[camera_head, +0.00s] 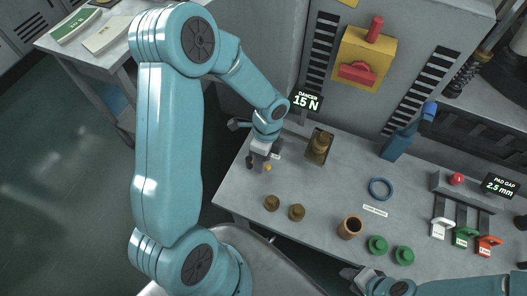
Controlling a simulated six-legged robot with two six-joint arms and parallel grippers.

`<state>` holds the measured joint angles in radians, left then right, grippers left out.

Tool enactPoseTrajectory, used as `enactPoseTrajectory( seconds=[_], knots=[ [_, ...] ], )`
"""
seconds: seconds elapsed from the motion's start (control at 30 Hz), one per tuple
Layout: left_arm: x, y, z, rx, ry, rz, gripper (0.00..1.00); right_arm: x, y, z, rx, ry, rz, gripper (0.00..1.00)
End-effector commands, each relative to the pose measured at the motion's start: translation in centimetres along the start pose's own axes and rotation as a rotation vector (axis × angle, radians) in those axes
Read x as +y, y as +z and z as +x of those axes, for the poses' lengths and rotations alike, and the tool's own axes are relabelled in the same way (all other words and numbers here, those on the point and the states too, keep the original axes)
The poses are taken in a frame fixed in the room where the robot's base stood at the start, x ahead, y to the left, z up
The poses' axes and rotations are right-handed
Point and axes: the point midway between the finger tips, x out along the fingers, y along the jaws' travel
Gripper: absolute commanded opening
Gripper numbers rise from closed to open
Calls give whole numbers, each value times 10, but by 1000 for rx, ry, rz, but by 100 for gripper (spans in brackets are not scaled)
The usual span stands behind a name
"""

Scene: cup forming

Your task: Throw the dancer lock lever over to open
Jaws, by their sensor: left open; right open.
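The dancer display (307,102) reads "DANCER 15 N" at the back left of the bench. My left gripper (258,164) is open and points down at the bench's left end, in front of that display. A small yellow tip (267,168) shows at its fingers, and a small white label lies beside it. A dark knob-like part (237,124) shows left of my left wrist. I cannot tell for sure which part is the dancer lock lever; my gripper and wrist may hide some of it. My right gripper (356,281) is open at the bottom edge, near the bench front.
Brass pieces (271,203), a brown cup (350,228) and green pieces (377,245) stand along the bench front. A brass block (319,147), a blue ring (381,189) and a blue lever-like fixture (398,143) are farther back. Coloured handles (464,237) stand at right.

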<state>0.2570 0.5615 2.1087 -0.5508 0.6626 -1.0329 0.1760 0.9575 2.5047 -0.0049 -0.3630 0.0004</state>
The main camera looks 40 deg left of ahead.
Motion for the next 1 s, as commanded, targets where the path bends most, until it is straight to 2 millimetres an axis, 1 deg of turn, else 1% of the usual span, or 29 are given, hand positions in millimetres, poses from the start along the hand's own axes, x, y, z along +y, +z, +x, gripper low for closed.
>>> enactPoseTrajectory(
  seconds=[0.07,0.17,0.27,0.4,0.5,0.6,0.7,0.8,1.0],
  knots=[
    [-1,0,-8,-1,-4,0,41,0,0,-1,0,0,0,43],
    [-1,0,-26,0,-7,-1,41,-1,0,-3,0,0,0,43],
    [-1,0,-51,0,-9,0,41,-2,0,-4,0,0,0,43],
    [-1,0,-90,2,-9,0,41,-2,0,-6,0,0,0,43],
    [-1,-1,-115,2,-9,1,41,-2,0,-7,0,0,0,43],
    [-1,-1,-135,1,-7,1,41,-3,0,-7,0,0,0,43],
    [0,0,-150,1,-5,1,41,-3,0,-8,0,0,0,43],
    [0,0,-159,0,-4,2,41,-3,0,-8,0,0,0,43],
    [0,0,-163,0,-2,2,41,-3,0,-8,0,0,0,43]
  ],
)
